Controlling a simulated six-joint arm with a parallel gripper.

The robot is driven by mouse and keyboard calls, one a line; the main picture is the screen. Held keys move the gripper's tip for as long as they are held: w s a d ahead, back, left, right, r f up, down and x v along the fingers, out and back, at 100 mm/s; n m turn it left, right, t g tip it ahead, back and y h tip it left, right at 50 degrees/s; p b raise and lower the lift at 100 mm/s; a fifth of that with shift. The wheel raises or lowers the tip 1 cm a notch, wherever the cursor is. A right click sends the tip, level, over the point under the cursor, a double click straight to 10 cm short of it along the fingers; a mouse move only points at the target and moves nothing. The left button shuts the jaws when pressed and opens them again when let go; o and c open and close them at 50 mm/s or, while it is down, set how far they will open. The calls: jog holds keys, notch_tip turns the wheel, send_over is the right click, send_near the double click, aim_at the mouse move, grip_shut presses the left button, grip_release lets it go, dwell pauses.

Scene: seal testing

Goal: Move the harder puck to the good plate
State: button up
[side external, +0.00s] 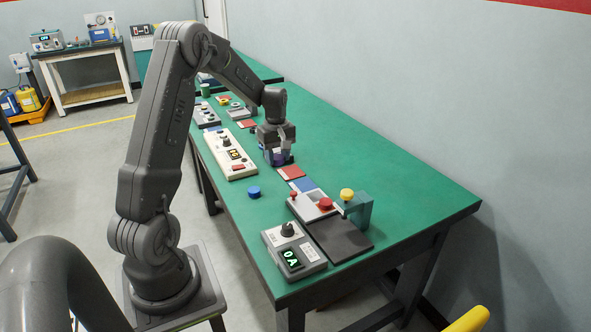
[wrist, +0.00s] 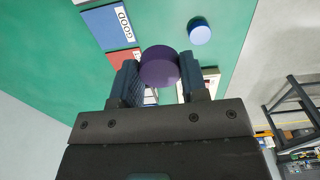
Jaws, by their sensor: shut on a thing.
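My gripper (side external: 277,150) is shut on a purple puck, which is between its fingertips in the wrist view (wrist: 158,68) and partly hidden by the fingers in the side view. A blue puck (side external: 254,192) lies on the green table to the near left of the gripper; it also shows in the wrist view (wrist: 199,31). No puck shows on the good plate. Neither puck's hardness can be seen.
A cream panel with a display (side external: 230,153) stands left of the gripper. A grey plate with red knobs (side external: 312,206), a teal bracket with a yellow knob (side external: 356,205), a dark pad (side external: 338,239) and a dial box (side external: 293,247) stand nearer. The table's right side is clear.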

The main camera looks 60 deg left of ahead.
jog(key=a+f, duration=0.2)
jog(key=a, duration=0.5)
send_over(305, 185)
notch_tip(305, 185, down, 6)
jog(key=shift+s+f, duration=0.1)
jog(key=shift+f, duration=2.15)
jog(key=o, duration=0.9)
jog(key=shift+f, duration=0.1)
